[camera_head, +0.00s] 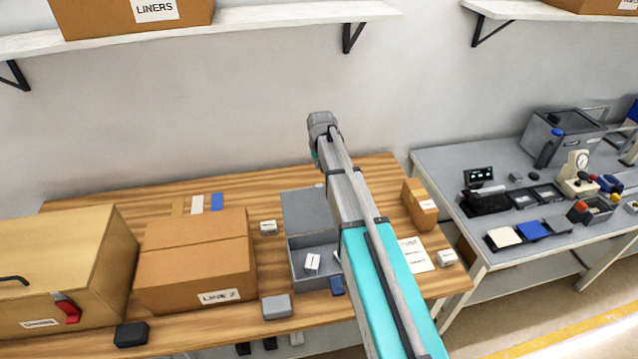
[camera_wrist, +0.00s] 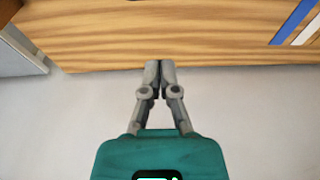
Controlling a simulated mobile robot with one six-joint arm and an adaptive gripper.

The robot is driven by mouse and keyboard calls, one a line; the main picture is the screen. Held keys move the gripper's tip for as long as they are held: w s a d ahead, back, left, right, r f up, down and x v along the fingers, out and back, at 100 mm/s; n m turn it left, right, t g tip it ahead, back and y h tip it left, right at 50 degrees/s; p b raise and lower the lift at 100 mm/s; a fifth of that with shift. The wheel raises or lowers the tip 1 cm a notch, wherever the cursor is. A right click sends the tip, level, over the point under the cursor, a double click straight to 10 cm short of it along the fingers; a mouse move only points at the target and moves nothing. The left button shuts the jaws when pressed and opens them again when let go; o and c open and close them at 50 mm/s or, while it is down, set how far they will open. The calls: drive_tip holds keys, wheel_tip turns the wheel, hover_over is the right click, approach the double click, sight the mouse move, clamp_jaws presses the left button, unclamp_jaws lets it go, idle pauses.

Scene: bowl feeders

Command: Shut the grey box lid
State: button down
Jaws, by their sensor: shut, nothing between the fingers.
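The grey box (camera_head: 297,285) stands on the wooden table with its top open. Its grey lid (camera_head: 305,210) is raised at the back side, away from the opening. A small white labelled block (camera_head: 312,263) is inside the box. My arm crosses in front of the box's right side and hides part of it. My gripper (camera_wrist: 158,68) shows in the wrist view with its fingertips together and nothing between them, over the boundary between the table and the pale wall. I cannot make out its fingers in the head view. The box is not in the wrist view.
A large cardboard box (camera_head: 195,265) stands left of the grey box, with a tan box (camera_head: 60,265) farther left. A small grey block (camera_head: 276,306) and a white block (camera_head: 268,227) lie nearby. A small carton (camera_head: 420,205) stands right of my arm. A shelf (camera_head: 230,28) hangs above.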

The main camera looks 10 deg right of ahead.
sight(319, 205)
drive_tip(key=shift+f, duration=0.1)
drive_tip(key=b+x, duration=1)
drive_tip(key=shift+s+r+p, duration=0.5)
drive_tip(key=shift+s, duration=0.4)
drive_tip(key=shift+s+r+p, duration=0.45)
drive_tip(key=shift+s+p, duration=0.05)
drive_tip(key=shift+s, duration=0.4)
drive_tip(key=shift+s, duration=0.1)
